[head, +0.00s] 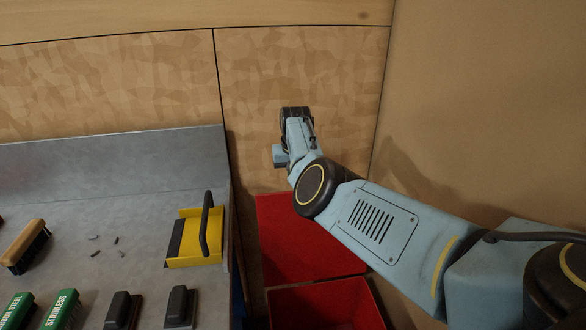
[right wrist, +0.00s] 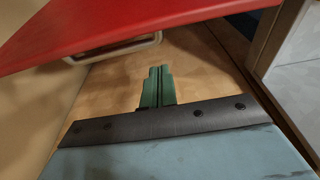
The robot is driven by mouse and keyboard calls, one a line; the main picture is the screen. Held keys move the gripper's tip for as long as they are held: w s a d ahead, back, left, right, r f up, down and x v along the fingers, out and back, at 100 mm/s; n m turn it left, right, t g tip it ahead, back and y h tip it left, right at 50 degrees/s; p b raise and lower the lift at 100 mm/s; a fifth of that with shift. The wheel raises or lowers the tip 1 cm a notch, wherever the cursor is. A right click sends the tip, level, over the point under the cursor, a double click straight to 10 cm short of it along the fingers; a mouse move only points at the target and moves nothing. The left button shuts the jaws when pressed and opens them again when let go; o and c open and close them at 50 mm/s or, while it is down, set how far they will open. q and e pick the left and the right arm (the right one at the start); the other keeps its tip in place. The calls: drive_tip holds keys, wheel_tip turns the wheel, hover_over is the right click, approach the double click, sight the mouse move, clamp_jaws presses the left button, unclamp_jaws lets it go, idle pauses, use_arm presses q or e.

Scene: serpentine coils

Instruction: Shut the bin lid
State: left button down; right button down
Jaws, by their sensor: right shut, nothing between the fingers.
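The red bin (head: 330,312) stands on the floor right of the bench, at the bottom of the head view. Its red lid (head: 300,238) is raised behind the opening. My right arm reaches over from the right, and its wrist is beyond the lid's far edge. In the right wrist view the lid (right wrist: 130,25) fills the upper left, with a pale handle (right wrist: 115,48) on it. My right gripper (right wrist: 158,70) shows there with its green fingers together and empty, apart from the lid in the picture. The fingers are hidden in the head view. My left gripper is out of view.
A grey bench (head: 120,200) at left holds a yellow dustpan-like tool (head: 193,248), a brush (head: 25,245), green boxes (head: 62,308) and dark blocks (head: 178,305). A wooden panel (head: 300,75) stands behind, and a tan wall (head: 490,100) is at right.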

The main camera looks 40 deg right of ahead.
drive_tip(key=shift+s+a+p, duration=0.5)
drive_tip(key=shift+s+p, duration=0.05)
drive_tip(key=shift+s, duration=0.3)
drive_tip(key=shift+s+a+p, duration=0.5)
drive_tip(key=shift+s+p, duration=0.05)
drive_tip(key=shift+s, duration=0.3)
drive_tip(key=shift+a, duration=0.15)
